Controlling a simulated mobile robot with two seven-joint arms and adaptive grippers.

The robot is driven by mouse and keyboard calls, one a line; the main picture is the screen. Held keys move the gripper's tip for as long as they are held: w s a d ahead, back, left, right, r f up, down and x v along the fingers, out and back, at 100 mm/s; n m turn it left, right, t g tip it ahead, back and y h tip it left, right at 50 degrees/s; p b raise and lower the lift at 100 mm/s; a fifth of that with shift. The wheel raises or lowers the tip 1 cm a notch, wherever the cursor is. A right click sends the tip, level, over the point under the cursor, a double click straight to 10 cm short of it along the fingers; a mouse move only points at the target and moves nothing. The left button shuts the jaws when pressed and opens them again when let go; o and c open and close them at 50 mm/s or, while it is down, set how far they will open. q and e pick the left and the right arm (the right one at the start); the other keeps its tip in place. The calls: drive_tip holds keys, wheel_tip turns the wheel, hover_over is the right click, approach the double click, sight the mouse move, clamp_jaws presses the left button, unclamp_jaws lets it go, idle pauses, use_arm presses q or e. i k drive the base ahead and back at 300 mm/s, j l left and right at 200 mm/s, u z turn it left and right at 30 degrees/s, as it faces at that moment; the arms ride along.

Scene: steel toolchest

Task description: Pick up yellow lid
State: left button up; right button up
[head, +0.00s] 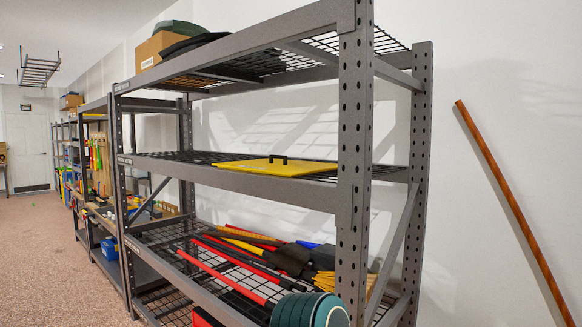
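The yellow lid (262,167) is a flat square panel with a small black handle on top. It lies flat on the middle wire shelf (175,157) of the grey steel rack, towards the right end. The shelf's front beam runs just in front of it, and the near upright stands by its right end. Neither of my grippers shows in the head view.
The rack's perforated upright (354,120) stands close on the right. Long-handled tools (235,278) crowd the lower shelf, with a teal round object (308,311) in front. A wooden pole (512,208) leans on the right wall. The floor (40,250) at left is clear.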

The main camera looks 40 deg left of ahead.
sight(278, 162)
drive_tip(key=k+j+z, duration=0.2)
drive_tip(key=j, duration=0.25)
drive_tip(key=j+z, duration=0.15)
drive_tip(key=j, duration=0.35)
drive_tip(key=k+j, duration=0.1)
drive_tip(key=j, duration=0.25)
drive_tip(key=k+j, duration=0.1)
drive_tip(key=j, duration=0.3)
drive_tip(key=k+j+z, duration=0.1)
drive_tip(key=j, duration=0.25)
drive_tip(key=k+j, duration=0.15)
drive_tip(key=j, duration=0.25)
drive_tip(key=k+j, duration=0.1)
drive_tip(key=j, duration=0.25)
drive_tip(key=z, duration=0.05)
